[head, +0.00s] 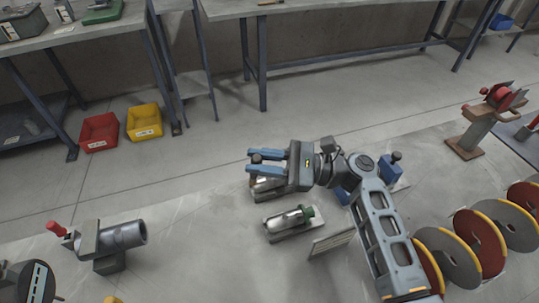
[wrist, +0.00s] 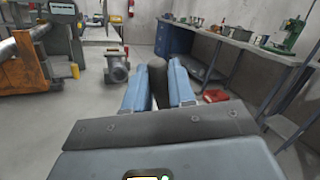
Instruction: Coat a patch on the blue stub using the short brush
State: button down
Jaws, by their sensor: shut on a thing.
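My gripper (head: 252,163) is held out over the floor-level work area, its two blue fingers pointing left in the head view. They are closed on a dark, round-ended handle (wrist: 158,82), which stands between them in the wrist view. It looks like a brush handle; its bristles are hidden, so I cannot tell its length. A blue block-like piece with a dark knob (head: 390,167) sits on a pale plate to the right of my gripper, partly behind my arm. Which piece is the blue stub I cannot tell for sure.
A shiny cylinder with a green end (head: 290,220) lies on a plate below my gripper. A grey pipe (head: 122,235) with a red handle stands at left. Red and grey discs (head: 480,240) line the right. Red (head: 99,131) and yellow (head: 144,121) bins sit by the benches.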

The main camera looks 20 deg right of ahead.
notch_tip(320, 180, up, 2)
jog(key=shift+r+p, duration=0.15)
jog(key=shift+p, duration=0.9)
jog(key=shift+r, duration=1.9)
jog(key=shift+r, duration=1.5)
